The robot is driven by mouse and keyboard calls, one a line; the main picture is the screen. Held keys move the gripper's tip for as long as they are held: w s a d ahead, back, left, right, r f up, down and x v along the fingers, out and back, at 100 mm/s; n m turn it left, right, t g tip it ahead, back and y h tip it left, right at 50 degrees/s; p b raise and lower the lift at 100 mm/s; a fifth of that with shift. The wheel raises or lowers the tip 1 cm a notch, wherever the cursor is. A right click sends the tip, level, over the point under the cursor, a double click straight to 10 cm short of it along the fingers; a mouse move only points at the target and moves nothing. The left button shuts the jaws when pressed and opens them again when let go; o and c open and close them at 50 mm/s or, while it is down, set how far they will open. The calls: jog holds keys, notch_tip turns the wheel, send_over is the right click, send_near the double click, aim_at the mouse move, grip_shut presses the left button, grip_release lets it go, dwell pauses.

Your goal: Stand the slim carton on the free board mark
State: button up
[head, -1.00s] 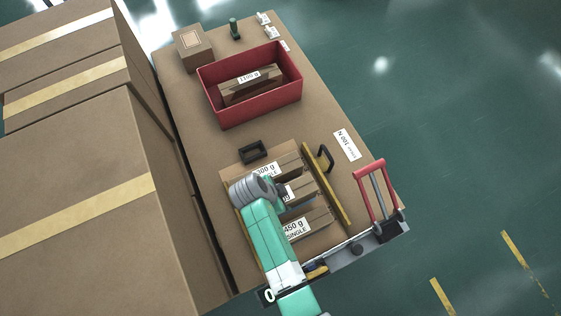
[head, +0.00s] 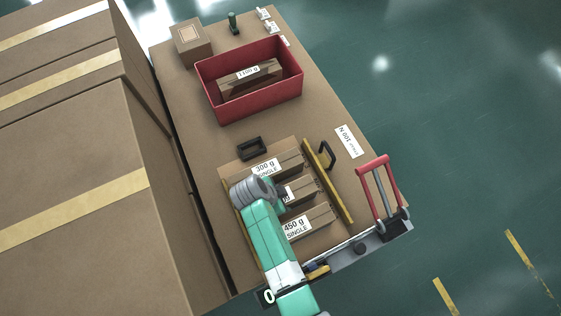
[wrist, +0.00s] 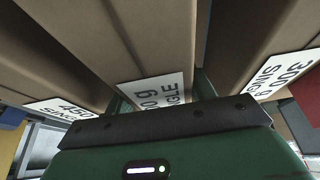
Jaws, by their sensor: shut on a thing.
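A brown carton (head: 302,188) lies between two others on a brown board (head: 235,166). Its label is partly hidden by my arm in the head view; the wrist view shows its "0 g SINGLE" end (wrist: 160,92) and long body. My gripper (wrist: 165,100) is shut on this middle carton; the fingertips are mostly hidden. Beside it lie the 300 g carton (head: 283,163) and the 450 g carton (head: 312,221). Which carton is the slim one is not certain from its label. No free board mark is clearly visible.
A red open box (head: 250,109) holds a 1100 g carton (head: 251,79). A black frame-shaped part (head: 251,149), a yellow rail (head: 328,181) with a black handle, and a red-handled frame (head: 373,163) stand near the board. Large stacked boxes (head: 70,190) rise at left.

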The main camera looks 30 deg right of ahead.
jog(key=shift+f, duration=0.1)
jog(key=o, duration=1.5)
jog(key=p+v, duration=0.3)
jog(key=v, duration=0.4)
jog(key=shift+a+r, duration=0.2)
jog(key=shift+r, duration=0.2)
